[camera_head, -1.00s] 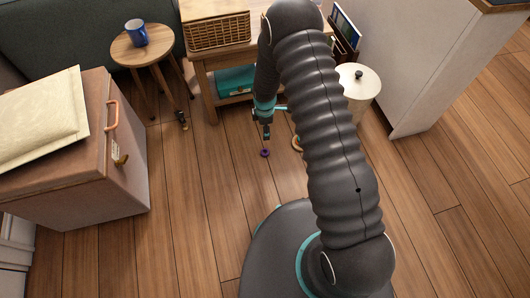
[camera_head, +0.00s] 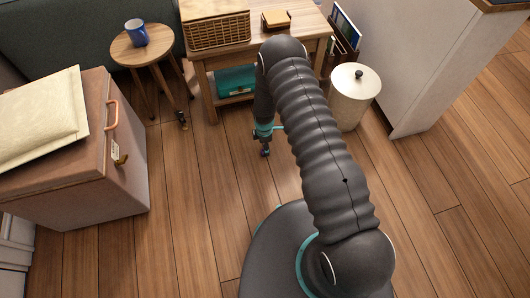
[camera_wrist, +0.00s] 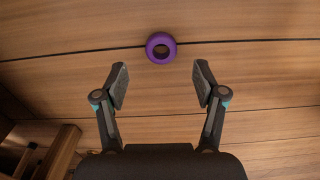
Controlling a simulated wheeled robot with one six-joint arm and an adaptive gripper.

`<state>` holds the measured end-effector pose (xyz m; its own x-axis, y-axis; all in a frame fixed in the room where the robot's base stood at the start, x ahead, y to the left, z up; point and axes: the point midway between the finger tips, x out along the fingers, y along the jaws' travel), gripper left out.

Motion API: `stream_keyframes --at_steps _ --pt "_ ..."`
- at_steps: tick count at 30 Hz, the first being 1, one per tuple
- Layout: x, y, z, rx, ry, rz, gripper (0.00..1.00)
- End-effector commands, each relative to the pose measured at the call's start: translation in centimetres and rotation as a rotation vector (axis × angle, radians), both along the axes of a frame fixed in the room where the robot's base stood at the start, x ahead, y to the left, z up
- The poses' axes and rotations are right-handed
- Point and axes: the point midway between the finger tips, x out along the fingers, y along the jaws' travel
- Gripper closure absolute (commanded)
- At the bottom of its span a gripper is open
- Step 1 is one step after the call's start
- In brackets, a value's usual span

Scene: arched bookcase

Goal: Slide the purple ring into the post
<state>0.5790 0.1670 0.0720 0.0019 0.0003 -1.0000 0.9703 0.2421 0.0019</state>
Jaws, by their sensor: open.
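The purple ring (camera_wrist: 161,47) lies flat on the wooden floor, just beyond my fingertips in the wrist view. My gripper (camera_wrist: 161,76) is open and empty, with one finger to each side of the ring's line and the ring not between the pads. In the head view my gripper (camera_head: 264,146) points down at the floor, and a small bit of the purple ring (camera_head: 265,154) shows at its tips. The post is not in sight now; my arm covers the floor to the right of the gripper in the head view.
A low wooden table (camera_head: 203,80) with a wicker basket (camera_head: 219,31) stands behind. A cream lidded bin (camera_head: 354,98) stands to the right of it. A round stool (camera_head: 142,47) with a blue mug (camera_head: 136,33) and a large box (camera_head: 75,160) are on the left. Floor at centre left is clear.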

Motion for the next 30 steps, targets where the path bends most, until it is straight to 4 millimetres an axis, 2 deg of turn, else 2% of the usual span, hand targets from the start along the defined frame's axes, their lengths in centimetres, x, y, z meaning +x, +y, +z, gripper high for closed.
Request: stream_keyframes --at_steps 3,9,18,19,21,24,30 --pt "-0.2 -0.3 -1.9 -0.001 0.004 0.000 0.30" --pt "-0.1 -0.4 -4.0 -0.001 0.001 0.000 0.30" --pt "-0.1 -0.4 -4.3 -0.001 0.001 0.000 0.30" --pt "-0.1 -0.4 -4.3 -0.001 0.001 0.000 0.35" --pt "-0.1 -0.4 -4.3 -0.001 0.001 0.000 0.52" --pt "-0.1 -0.4 -4.3 -0.001 0.001 0.000 0.72" --pt "-0.1 -0.4 -4.3 -0.001 0.001 0.000 0.73"
